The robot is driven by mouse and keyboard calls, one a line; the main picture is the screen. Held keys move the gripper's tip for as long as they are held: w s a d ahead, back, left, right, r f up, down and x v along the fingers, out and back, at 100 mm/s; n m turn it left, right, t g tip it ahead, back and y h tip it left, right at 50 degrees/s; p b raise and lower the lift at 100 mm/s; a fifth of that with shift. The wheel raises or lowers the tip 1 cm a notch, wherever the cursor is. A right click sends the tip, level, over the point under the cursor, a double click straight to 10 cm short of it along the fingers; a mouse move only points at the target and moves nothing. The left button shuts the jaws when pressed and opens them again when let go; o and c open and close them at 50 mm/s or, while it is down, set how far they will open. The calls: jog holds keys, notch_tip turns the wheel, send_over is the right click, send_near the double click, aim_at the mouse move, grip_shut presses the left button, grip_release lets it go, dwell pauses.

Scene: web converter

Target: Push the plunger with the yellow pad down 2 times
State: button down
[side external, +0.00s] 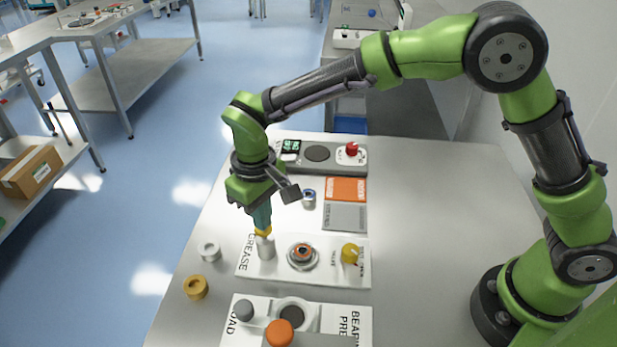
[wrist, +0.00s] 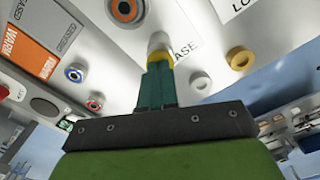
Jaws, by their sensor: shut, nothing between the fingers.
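The plunger (side external: 266,248) is a light cylinder standing on the white GREASE panel (side external: 328,276), with a yellow pad (side external: 263,232) on top. The pad also shows in the wrist view (wrist: 160,58). My gripper (side external: 262,224) is shut and empty, pointing down over the plunger. Its teal fingertips are at the pad in both views and partly cover it. I cannot tell whether they press on it or only rest there. The plunger stands upright, with its cylinder visible between pad and panel.
On the same panel are a round fitting with an orange ring (side external: 303,254) and a yellow valve knob (side external: 351,253). A white ring (side external: 209,249) and a yellow ring (side external: 196,287) lie left. A panel with an orange knob (side external: 280,332) is in front. The table's right side is clear.

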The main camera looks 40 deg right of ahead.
jog(key=shift+f, duration=0.5)
jog(key=shift+r, duration=1.95)
jog(key=shift+f, duration=0.15)
jog(key=shift+f, duration=1.8)
jog(key=shift+r, duration=2)
